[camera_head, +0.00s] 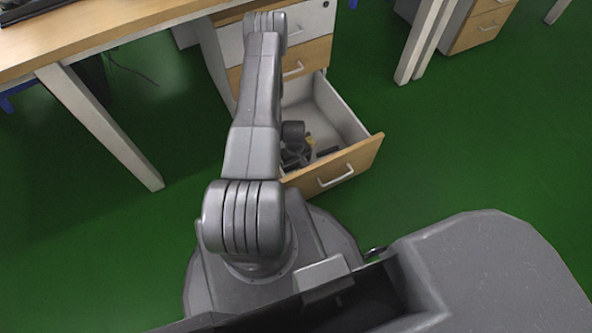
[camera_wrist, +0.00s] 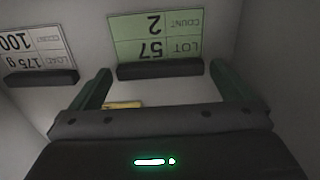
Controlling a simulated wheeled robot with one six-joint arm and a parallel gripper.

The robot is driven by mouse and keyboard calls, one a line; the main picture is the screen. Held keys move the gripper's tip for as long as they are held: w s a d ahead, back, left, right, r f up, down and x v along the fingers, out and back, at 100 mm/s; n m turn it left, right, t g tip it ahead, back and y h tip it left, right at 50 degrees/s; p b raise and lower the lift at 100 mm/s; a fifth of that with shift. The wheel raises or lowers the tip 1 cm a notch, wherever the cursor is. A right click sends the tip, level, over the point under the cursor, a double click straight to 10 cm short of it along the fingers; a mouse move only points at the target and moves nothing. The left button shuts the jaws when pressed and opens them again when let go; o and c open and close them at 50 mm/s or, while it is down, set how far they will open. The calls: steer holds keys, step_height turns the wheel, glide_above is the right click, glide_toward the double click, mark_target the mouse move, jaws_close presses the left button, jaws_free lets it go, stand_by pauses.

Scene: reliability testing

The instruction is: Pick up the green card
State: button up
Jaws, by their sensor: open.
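The green card (camera_wrist: 155,34) shows in the wrist view, upside down, with the print "LOT 57" and "COUNT 2". Its lower edge in the picture meets a black holder (camera_wrist: 160,69). My gripper (camera_wrist: 160,72) is open, with one finger to each side of the holder and nothing visibly gripped. In the head view my gripper (camera_head: 297,152) is down inside the open drawer, partly hidden by my arm. I cannot make out the green card in the head view.
A white card (camera_wrist: 34,46) with its own black holder (camera_wrist: 42,77) stands to the left. A small yellow item (camera_wrist: 122,104) lies near my left finger. The pulled-out drawer (camera_head: 357,160) has side walls close around my gripper. A wooden desk (camera_head: 110,22) is at upper left.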

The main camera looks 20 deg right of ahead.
steer(key=shift+f, duration=0.5)
steer(key=c, duration=0.7)
